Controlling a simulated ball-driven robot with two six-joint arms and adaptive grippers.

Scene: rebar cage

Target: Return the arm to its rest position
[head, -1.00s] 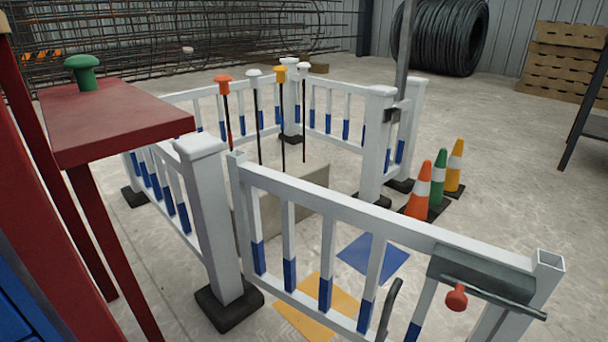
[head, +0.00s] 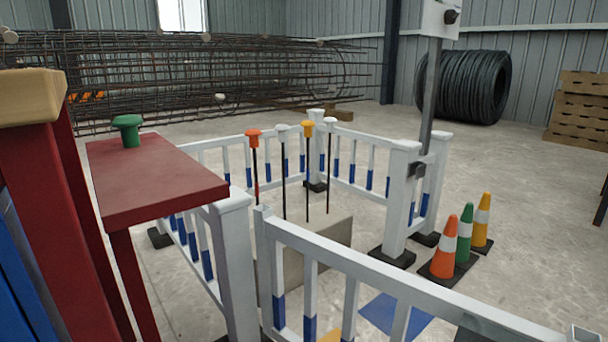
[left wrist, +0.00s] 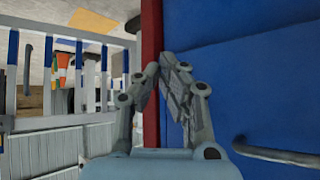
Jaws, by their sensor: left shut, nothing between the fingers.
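My left gripper (left wrist: 172,75) shows in the left wrist view. Its grey fingers are closed together with nothing between them. A blue panel (left wrist: 245,85) and a red post (left wrist: 151,40) are just behind and beside it; I cannot tell whether it touches them. Neither of my grippers shows in the head view. My right gripper is not in any view.
A white fence (head: 390,285) encloses several capped rods (head: 255,160). A red table (head: 155,180) bears a green knob (head: 127,129). Cones (head: 445,248) stand at right. A rebar cage (head: 200,75) lies behind. Open floor (head: 545,200) lies right of the cones.

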